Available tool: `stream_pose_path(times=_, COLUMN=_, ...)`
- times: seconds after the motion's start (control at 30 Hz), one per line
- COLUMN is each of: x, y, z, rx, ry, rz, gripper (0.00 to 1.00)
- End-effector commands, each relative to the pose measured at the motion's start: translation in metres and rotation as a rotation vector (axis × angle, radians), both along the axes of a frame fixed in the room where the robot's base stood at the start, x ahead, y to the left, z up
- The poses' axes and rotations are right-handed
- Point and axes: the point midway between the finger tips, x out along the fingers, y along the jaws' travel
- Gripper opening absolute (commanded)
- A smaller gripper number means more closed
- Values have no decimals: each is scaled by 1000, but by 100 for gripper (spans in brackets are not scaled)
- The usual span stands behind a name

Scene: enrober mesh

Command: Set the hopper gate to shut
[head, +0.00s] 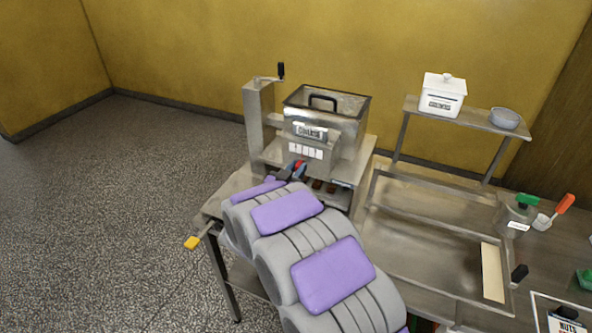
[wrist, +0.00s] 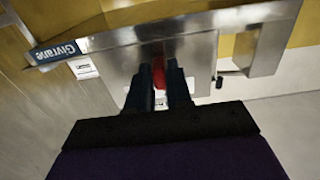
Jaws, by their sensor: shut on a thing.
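The steel hopper (head: 350,140) stands on the machine on the steel table, with a nameplate (head: 309,131) and a small white marked plate (head: 305,151) on its front. The nameplate also shows in the wrist view (wrist: 56,51), tilted. A red handle (head: 299,163), seemingly the hopper gate's, sticks out below the marked plate. My gripper (wrist: 159,85) is shut on this red handle (wrist: 158,70), with one dark finger on each side. The gate plate itself is hard to make out, and my arm hides part of the machine's front.
A crank with a black grip (head: 281,71) stands left of the hopper. A yellow-ended lever (head: 191,242) juts from the table's left edge. To the right are a shelf (head: 465,120) with a white box (head: 443,95) and a bowl (head: 504,118). The floor at left is clear.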

Motion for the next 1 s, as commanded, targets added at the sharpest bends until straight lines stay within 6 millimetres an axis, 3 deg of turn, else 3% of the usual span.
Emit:
stream_pose_path(times=0.53, x=-1, y=-2, z=0, rx=-1, ry=1, rz=0, gripper=0)
stream_pose_path(times=0.83, x=-13, y=-36, z=-1, rx=-3, ry=4, rz=-2, gripper=0)
stream_pose_path(times=1.0, x=-15, y=-41, z=-1, rx=0, ry=2, rz=-1, gripper=0)
